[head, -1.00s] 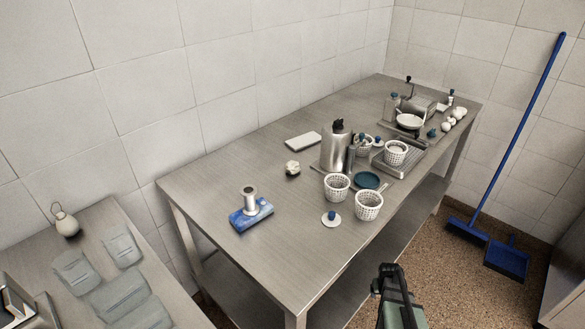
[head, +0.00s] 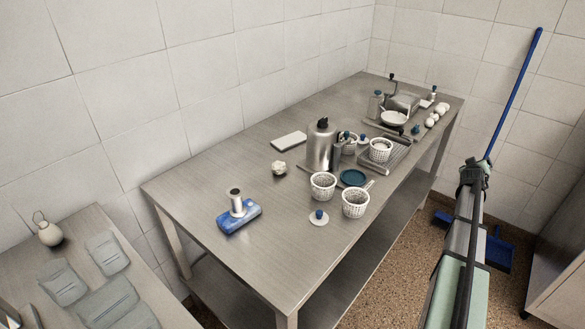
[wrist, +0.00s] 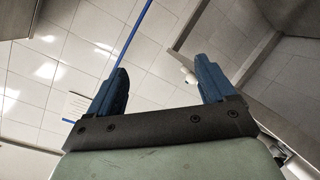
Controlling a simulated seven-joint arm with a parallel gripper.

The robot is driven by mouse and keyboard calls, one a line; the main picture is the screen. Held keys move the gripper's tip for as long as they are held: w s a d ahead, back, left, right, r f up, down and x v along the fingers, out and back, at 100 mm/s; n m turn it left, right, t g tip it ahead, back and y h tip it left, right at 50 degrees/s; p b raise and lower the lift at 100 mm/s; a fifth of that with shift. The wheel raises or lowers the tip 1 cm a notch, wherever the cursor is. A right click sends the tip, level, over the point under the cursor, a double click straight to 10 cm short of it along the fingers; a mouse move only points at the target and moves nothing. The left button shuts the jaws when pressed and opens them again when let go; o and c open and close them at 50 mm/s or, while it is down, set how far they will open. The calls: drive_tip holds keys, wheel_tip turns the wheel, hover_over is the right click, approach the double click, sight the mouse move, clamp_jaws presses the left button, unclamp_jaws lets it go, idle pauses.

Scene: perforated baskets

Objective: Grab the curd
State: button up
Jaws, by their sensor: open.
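A white lumpy piece (head: 279,168) that looks like curd lies on the steel table, left of the steel canister. Several rounded white pieces (head: 435,116) lie at the far right end of the table; I cannot tell whether these are curd too. White perforated baskets stand on the table: two at the front (head: 323,186) (head: 355,203) and one on a tray (head: 380,150), with white contents. My gripper (wrist: 162,78) is open and empty in the wrist view, its two blue fingers apart. In the head view my arm rises right of the table, clear of everything on it.
A steel canister (head: 322,146) stands mid-table, with a dark teal disc (head: 353,178) in front of it. A blue block with a metal cylinder (head: 238,212) is at the near left. A blue broom (head: 516,90) leans at the right wall. The table's left part is mostly bare.

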drive_tip(key=w+a+r+n, duration=0.2)
drive_tip(key=w+a+r, duration=0.7)
drive_tip(key=w+r, duration=0.15)
drive_tip(key=w+a+r+n+g, duration=0.1)
drive_tip(key=w+a+r, duration=0.25)
drive_tip(key=a, duration=0.85)
drive_tip(key=w+a+r, duration=0.2)
drive_tip(key=w+a, duration=0.2)
drive_tip(key=a, duration=0.7)
drive_tip(key=w+a+r+n+g, duration=0.15)
drive_tip(key=w+a, duration=0.25)
drive_tip(key=a, duration=0.8)
drive_tip(key=s+a+r+m, duration=0.2)
drive_tip(key=a+r, duration=0.2)
drive_tip(key=a, duration=0.8)
drive_tip(key=m+g+y, duration=0.8)
drive_tip(key=m+y, duration=0.2)
drive_tip(key=m, duration=0.2)
hover_over(279, 162)
wheel_tip(279, 162, down, 6)
drive_tip(key=f, duration=0.8)
drive_tip(key=shift+w+a+f, duration=0.1)
drive_tip(key=shift+w+a, duration=0.15)
drive_tip(key=shift+s+d+f, duration=0.1)
drive_tip(key=shift+s+f, duration=0.1)
drive_tip(key=shift+f, duration=0.55)
drive_tip(key=shift+s+d+f, duration=0.1)
drive_tip(key=shift+f, duration=1.85)
